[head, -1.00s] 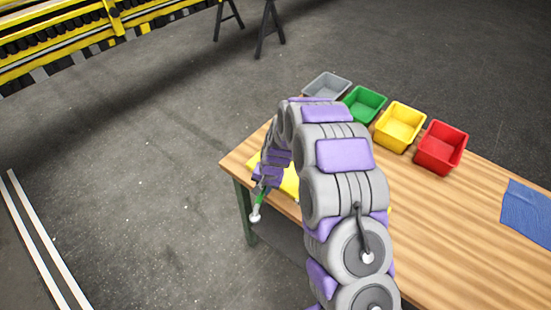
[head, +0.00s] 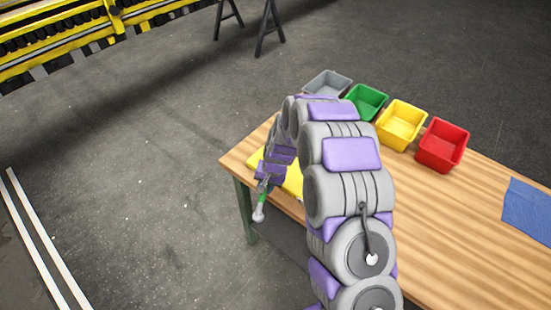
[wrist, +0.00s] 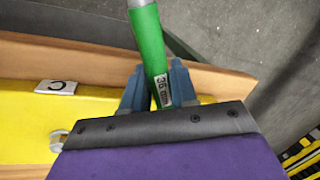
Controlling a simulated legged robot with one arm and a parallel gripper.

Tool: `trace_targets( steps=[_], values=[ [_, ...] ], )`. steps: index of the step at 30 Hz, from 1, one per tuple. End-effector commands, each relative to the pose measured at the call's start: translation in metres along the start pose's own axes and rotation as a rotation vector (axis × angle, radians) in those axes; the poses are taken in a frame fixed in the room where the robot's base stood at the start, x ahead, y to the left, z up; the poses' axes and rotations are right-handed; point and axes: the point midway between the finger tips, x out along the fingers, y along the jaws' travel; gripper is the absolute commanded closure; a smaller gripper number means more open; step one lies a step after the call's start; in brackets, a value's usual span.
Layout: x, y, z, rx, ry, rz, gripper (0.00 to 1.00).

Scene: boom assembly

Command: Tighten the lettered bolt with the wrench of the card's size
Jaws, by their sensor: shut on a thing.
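My gripper (wrist: 157,82) is shut on a green-handled wrench (wrist: 149,38). A label on its handle appears to read 36 mm. In the head view the wrench (head: 261,201) hangs from my gripper (head: 266,182) beyond the table's left edge, its silver end downward. A yellow block (wrist: 100,112) lies on the table, with a white tag (wrist: 57,87) showing a letter that looks like C, turned over in the picture. A silver bolt-like part (wrist: 58,140) shows at the lower left of the wrist view, partly hidden by my gripper's body. No size card is clearly seen.
The wooden table (head: 450,225) carries grey (head: 327,84), green (head: 366,102), yellow (head: 400,124) and red (head: 442,145) bins along its far edge. A blue cloth (head: 527,210) lies at right. Open floor is left of the table.

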Motion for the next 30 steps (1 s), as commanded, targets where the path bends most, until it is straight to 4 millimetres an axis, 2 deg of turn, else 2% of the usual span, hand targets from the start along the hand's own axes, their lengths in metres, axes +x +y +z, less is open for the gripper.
trace_targets(
  steps=[11,30],
  values=[
    [-0.003,0.000,-0.001,-0.005,0.000,0.000,1.00],
    [-0.035,-0.007,-0.002,-0.003,0.002,-0.001,1.00]
  ],
)
